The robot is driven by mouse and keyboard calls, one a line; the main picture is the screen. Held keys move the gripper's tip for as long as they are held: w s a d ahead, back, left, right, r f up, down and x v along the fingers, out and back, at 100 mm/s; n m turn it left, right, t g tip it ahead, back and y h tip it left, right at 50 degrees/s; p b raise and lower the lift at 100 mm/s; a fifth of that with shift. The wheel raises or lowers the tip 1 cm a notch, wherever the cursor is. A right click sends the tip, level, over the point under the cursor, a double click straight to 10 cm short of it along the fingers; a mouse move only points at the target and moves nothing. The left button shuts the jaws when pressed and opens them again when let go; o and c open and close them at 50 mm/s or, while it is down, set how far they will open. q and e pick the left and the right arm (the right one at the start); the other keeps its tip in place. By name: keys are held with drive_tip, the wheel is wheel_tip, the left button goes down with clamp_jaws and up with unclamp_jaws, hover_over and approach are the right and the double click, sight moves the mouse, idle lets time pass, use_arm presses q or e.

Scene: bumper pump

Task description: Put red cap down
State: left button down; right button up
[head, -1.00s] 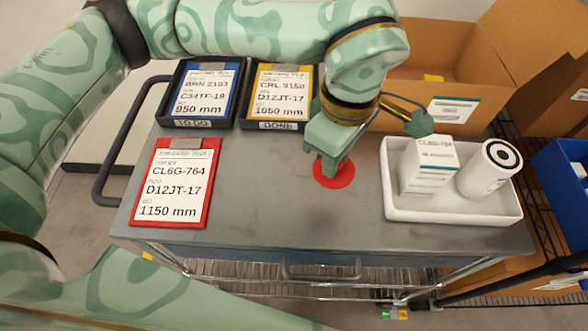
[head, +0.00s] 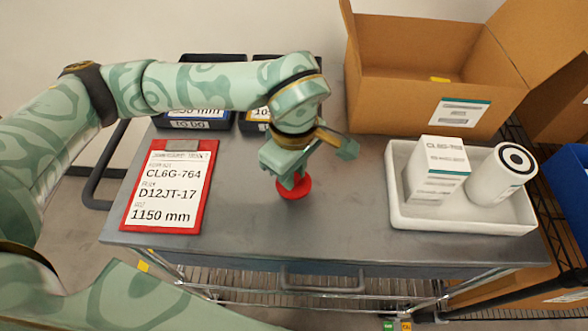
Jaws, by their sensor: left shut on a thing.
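The red cap (head: 294,190) is a small round disc in the head view, between the red-framed card and the white tray. My left gripper (head: 293,180) reaches down over it from above and is shut on it. The gripper and wrist cover the cap's upper part. The cap is low over the grey cart top (head: 335,235); I cannot tell whether it touches the surface. My right gripper is not in view.
A red-framed card (head: 167,220) lies left. A white tray (head: 400,215) at right holds a white box (head: 435,172) and a white cylinder (head: 497,178). An open cardboard box (head: 400,103) and two dark card trays stand behind. The front middle of the cart top is clear.

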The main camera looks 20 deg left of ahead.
use_arm(q)
drive_tip(key=shift+f, duration=0.1)
drive_tip(key=c, duration=1.3)
unclamp_jaws()
wheel_tip(320, 180, up, 12)
drive_tip(key=p, duration=0.3)
drive_tip(key=shift+r, duration=0.25)
